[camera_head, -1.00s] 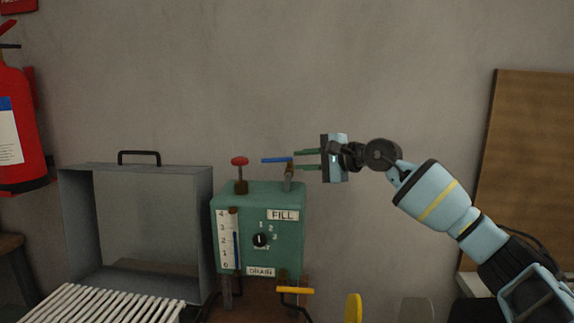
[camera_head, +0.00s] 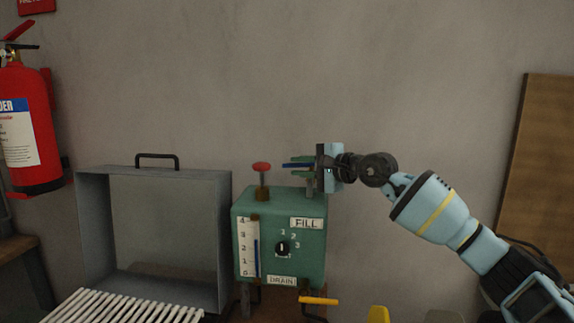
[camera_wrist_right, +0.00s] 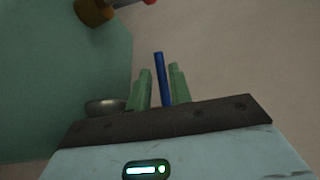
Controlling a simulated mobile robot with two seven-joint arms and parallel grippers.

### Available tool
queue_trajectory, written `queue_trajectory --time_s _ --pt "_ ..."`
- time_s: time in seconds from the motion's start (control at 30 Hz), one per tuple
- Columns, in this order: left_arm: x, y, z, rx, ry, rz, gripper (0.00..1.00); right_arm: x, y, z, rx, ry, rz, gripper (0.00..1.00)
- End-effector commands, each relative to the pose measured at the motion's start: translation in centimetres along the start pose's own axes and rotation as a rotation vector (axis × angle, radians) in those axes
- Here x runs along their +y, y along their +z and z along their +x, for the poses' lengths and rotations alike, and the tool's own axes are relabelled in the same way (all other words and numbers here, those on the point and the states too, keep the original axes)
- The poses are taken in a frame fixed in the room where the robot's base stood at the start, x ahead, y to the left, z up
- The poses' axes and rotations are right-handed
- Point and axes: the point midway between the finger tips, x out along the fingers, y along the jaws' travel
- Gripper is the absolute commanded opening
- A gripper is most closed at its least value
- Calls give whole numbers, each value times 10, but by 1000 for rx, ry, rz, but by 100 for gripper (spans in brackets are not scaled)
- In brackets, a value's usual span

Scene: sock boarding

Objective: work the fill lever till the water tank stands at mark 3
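The green water tank (camera_head: 313,254) stands in the middle of the head view. Its gauge (camera_head: 250,227) shows a blue column topping out between marks 2 and 3. The fill lever (camera_head: 292,166) is a blue bar above the FILL label, roughly level; it also shows in the wrist view (camera_wrist_right: 159,75). My right gripper (camera_head: 300,163) reaches in from the right at the lever's height. In the wrist view its green fingers (camera_wrist_right: 160,88) stand either side of the blue bar, with a narrow gap visible on one side. My left gripper is out of view.
A red knob (camera_head: 261,167) rises from the tank's top left. An orange drain handle (camera_head: 319,300) sits low in front. A grey open box (camera_head: 220,230) and white slatted rack (camera_head: 125,308) are at left. A fire extinguisher (camera_head: 35,165) hangs at far left.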

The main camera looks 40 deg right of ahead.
Motion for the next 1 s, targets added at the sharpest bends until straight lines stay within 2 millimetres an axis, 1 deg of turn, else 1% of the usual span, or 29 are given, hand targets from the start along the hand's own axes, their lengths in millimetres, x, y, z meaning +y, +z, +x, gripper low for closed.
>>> queue_trajectory --time_s 0.37,0.53,0.87,1.0 --pt "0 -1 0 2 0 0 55 1 -1 2 3 -1 0 21" --pt "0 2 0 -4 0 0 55 1 -1 2 3 -1 0 0" --pt "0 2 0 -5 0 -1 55 0 -1 3 3 -2 1 0" --pt "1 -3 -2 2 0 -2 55 -1 -2 9 4 -5 5 0"
